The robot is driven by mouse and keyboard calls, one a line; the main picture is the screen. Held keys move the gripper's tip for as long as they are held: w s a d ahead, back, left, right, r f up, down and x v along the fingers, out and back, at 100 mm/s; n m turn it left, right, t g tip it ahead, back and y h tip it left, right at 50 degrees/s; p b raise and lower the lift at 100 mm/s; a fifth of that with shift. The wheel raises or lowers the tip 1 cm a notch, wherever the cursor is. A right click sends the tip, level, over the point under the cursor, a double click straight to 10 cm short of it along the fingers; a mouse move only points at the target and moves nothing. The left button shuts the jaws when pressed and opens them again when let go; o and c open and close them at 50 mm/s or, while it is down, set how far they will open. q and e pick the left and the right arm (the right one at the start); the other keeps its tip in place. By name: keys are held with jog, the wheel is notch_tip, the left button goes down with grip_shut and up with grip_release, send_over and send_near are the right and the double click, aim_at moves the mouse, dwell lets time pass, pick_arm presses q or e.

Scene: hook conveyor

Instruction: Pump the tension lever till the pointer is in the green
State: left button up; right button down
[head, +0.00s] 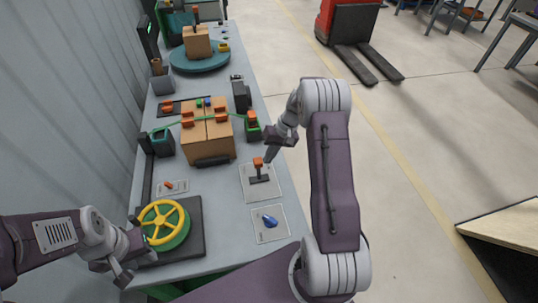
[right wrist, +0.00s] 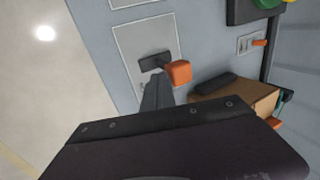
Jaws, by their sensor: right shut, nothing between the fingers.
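A lever with an orange knob (head: 258,163) stands on a black base on a pale plate on the bench. In the right wrist view its orange knob (right wrist: 178,72) shows just beyond my fingertips. My right gripper (head: 268,160) is shut and empty, its tip close beside the knob on the right; I cannot tell if they touch. It also shows in the right wrist view (right wrist: 157,88). My left gripper (head: 113,273) is open and empty at the bench's near left, beside the yellow handwheel (head: 163,223). I cannot make out a pointer or green zone.
A strapped cardboard box (head: 207,143) with orange pieces sits behind the lever. A blue object (head: 270,220) lies on a plate (head: 271,235) nearer me. A turntable (head: 199,58) with another box is at the far end. A forklift (head: 349,25) stands on the floor beyond; the floor beside the bench is clear.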

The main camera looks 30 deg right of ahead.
aim_at(255, 160)
dwell(0.3)
jog(key=a+h+p, duration=0.2)
jog(key=w+a+r+h+p, duration=0.1)
jog(key=a+p, duration=0.1)
jog(key=shift+a+g, duration=0.1)
jog(key=shift+g, duration=0.3)
jog(key=shift+w+a+f+h, duration=0.1)
jog(key=shift+a+f+h, duration=0.05)
jog(key=shift+a+h, duration=0.25)
jog(key=shift+w+a+f, duration=0.1)
jog(key=shift+a+f, duration=0.1)
jog(key=shift+a, duration=0.35)
jog(key=shift+w+a+f, duration=0.1)
jog(key=shift+a+f, duration=0.05)
jog(key=shift+a, duration=0.35)
